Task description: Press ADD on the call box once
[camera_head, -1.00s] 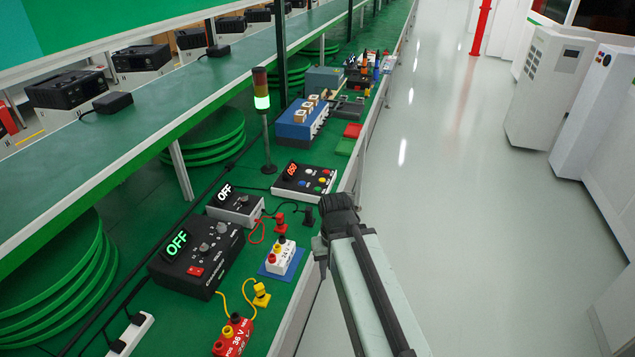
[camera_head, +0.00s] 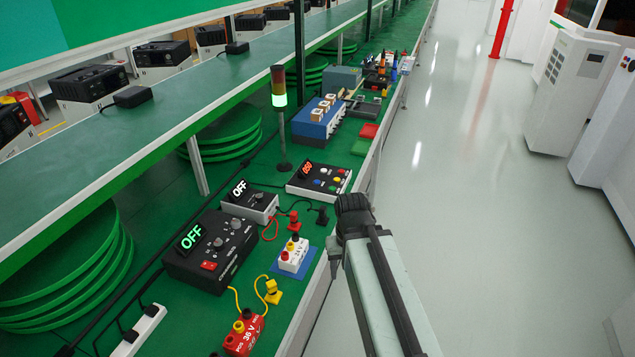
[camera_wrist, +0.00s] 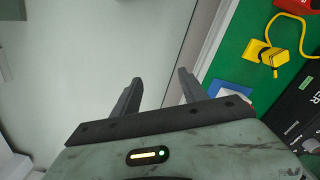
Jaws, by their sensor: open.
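A box with colored buttons and a red lit display (camera_head: 318,178) stands on the green bench in the head view. It looks like the call box, but its button labels are too small to read, so I cannot tell which is ADD. My gripper (camera_wrist: 160,77) is open and empty in the wrist view, its two dark fingers apart over the pale floor and bench edge. In the head view my arm's end is just right of the bench edge, to the lower right of the box. The fingertips are not clear there. The box is not in the wrist view.
Two boxes reading OFF, a black one (camera_head: 210,250) and a smaller one (camera_head: 250,202), stand nearer me. A signal tower (camera_head: 281,120) with a green light stands behind the button box. A red 36 V block (camera_head: 244,335) and cables lie nearby. The aisle floor is clear.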

